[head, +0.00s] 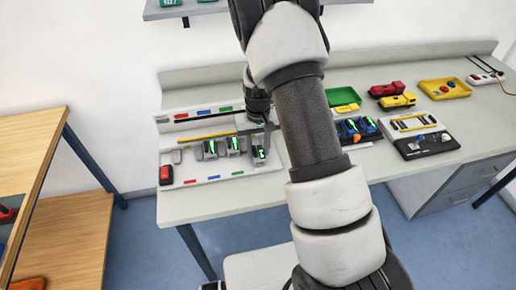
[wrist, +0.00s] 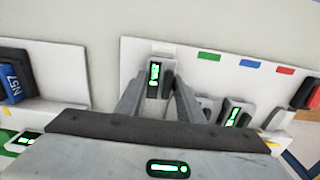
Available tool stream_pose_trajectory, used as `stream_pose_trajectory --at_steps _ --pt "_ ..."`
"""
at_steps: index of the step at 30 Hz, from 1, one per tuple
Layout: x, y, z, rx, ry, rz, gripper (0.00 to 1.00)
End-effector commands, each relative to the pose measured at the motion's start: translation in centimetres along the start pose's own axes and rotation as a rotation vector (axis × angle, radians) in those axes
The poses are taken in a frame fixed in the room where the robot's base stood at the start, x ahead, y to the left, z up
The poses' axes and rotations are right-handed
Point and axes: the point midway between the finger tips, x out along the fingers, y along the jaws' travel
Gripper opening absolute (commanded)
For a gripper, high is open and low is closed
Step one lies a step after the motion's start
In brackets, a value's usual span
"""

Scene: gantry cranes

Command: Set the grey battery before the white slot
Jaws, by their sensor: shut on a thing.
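The grey battery (wrist: 155,80) with a lit green display stands between the two fingers of my gripper (wrist: 158,92) in the wrist view. My gripper is shut on it. The white slot mark (wrist: 163,47) is just beyond the battery, at the left end of the row of colour marks, and the battery lines up with it. In the head view the grey battery (head: 260,157) is at the right end of the visible front board, partly hidden by my arm. I cannot tell whether its base touches the board.
The pale board (head: 205,170) bears red, blue and green marks. Other grey batteries (head: 210,149) (head: 233,146) stand left of the held one. A red piece (head: 166,175) is at the board's left end. Blue batteries (head: 358,129) and trays (head: 445,88) are to the right.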

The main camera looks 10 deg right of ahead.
Motion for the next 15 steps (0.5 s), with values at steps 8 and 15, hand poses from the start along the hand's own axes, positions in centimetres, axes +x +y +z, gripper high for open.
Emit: stream_pose_trajectory --at_steps 8,15 --pt "0.21 0.01 -0.1 0.0 0.003 0.0 0.07" --pt "0.41 0.01 -0.07 0.0 0.002 0.0 0.53"
